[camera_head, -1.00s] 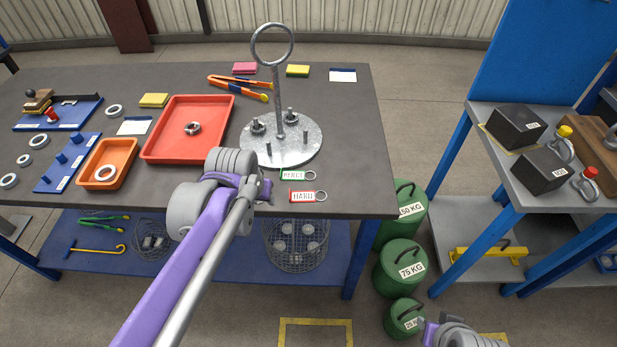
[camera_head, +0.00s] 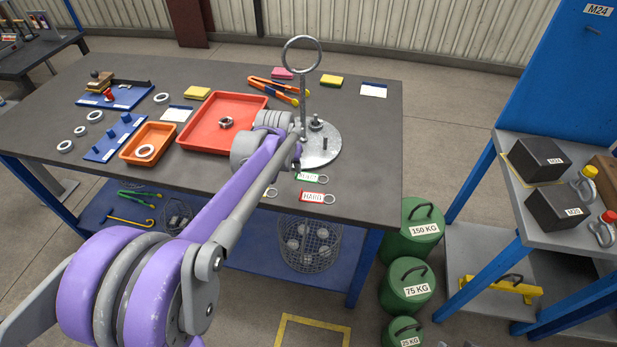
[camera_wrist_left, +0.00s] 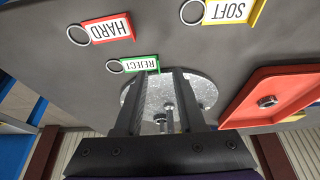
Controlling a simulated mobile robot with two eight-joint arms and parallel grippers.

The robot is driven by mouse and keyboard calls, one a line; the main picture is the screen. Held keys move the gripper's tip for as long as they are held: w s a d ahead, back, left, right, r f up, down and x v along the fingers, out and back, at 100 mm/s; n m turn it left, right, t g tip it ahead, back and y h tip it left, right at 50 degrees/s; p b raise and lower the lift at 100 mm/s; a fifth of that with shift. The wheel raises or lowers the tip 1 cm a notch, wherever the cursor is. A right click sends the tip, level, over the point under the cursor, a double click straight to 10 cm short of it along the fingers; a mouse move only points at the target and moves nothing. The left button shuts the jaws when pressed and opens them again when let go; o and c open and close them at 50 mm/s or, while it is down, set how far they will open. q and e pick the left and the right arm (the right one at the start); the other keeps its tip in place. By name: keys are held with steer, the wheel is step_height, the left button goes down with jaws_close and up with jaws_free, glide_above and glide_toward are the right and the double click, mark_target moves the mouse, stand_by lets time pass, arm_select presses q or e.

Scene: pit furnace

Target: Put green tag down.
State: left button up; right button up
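The green tag (camera_head: 308,177), marked REJECT and with a metal ring, lies flat on the dark workbench, in front of the round metal stand (camera_head: 322,150). In the left wrist view the green tag (camera_wrist_left: 138,64) lies beside the tip of one finger. I cannot tell whether they touch. My left gripper (camera_wrist_left: 170,73) is open, with an empty gap between its fingers, and points down over the bench near the stand. In the head view, my arm hides part of the stand and the fingers. My right gripper is out of view.
A red HARD tag (camera_head: 314,197) lies nearer the bench's front edge. A yellow SOFT tag (camera_wrist_left: 228,10) shows in the wrist view. A red tray (camera_head: 215,96) with a nut is left of the stand. The bench's right end is clear.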

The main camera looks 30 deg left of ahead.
mark_target(295, 177)
arm_select(q)
steer(key=x, duration=0.6)
steer(key=shift+d, duration=0.2)
steer(key=shift+r, duration=0.1)
jaws_close()
